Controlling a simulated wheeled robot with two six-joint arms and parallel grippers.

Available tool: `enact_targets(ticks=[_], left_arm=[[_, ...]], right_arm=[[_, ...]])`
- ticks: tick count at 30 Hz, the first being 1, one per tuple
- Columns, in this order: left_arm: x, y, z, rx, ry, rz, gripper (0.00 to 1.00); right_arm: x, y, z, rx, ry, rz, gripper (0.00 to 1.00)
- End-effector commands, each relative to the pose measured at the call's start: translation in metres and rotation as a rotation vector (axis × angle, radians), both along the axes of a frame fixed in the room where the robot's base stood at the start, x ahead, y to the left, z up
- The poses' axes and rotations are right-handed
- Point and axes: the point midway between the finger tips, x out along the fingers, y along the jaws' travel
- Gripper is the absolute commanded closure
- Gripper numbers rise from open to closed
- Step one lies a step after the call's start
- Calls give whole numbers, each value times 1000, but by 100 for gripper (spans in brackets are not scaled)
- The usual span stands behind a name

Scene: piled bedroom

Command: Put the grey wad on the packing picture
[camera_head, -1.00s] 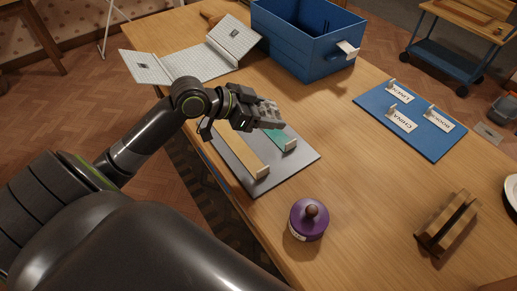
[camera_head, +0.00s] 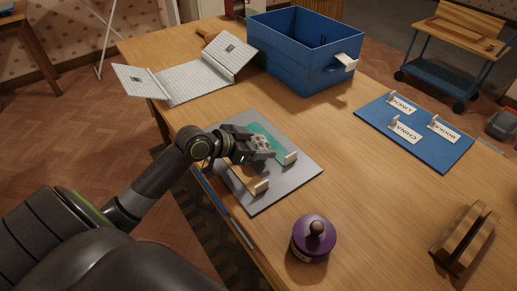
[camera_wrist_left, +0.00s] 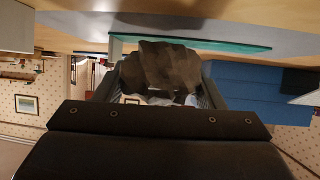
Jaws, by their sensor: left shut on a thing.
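The grey wad (camera_wrist_left: 160,68) is a dark, crumpled lump between my fingers in the left wrist view. In the head view it shows as a small grey lump (camera_head: 263,143). My left gripper (camera_head: 254,145) is shut on it, above a grey board (camera_head: 283,182) that carries a green strip (camera_head: 267,136) and a tan strip (camera_head: 243,178). I cannot tell whether the wad touches the board. A white gridded folding sheet (camera_head: 200,86) with small dark pictures on its raised ends lies at the back left. I cannot tell for sure which thing is the packing picture.
A blue crate (camera_head: 290,62) stands behind the board. A blue board (camera_head: 436,150) with several labelled cards lies at the right. A purple lidded pot (camera_head: 313,240) stands in front, a wooden holder (camera_head: 465,238) at the front right. The table's middle is clear.

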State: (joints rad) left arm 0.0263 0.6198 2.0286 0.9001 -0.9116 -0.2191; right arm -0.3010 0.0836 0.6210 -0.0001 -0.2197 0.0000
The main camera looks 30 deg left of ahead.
Motion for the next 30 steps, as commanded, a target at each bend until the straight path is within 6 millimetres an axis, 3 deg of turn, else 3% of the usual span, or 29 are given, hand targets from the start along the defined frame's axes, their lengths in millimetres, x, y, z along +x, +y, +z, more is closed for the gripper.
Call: enact_targets(ticks=[3, 15, 16, 20, 30], left_arm=[[0, 0, -14, -1, 0, 0, 58], [0, 0, -20, 0, -1, 0, 58], [0, 0, -18, 0, -1, 0, 33], [0, 0, -18, 0, -1, 0, 16], [0, 0, -15, 1, -2, -1, 15]], right_arm=[[0, 0, -2, 0, 0, 0, 64], [0, 3, -5, 4, 1, -1, 64], [0, 4, -4, 4, 1, -2, 64], [0, 6, -4, 7, 0, -2, 64], [0, 6, -2, 7, 0, -2, 64]])
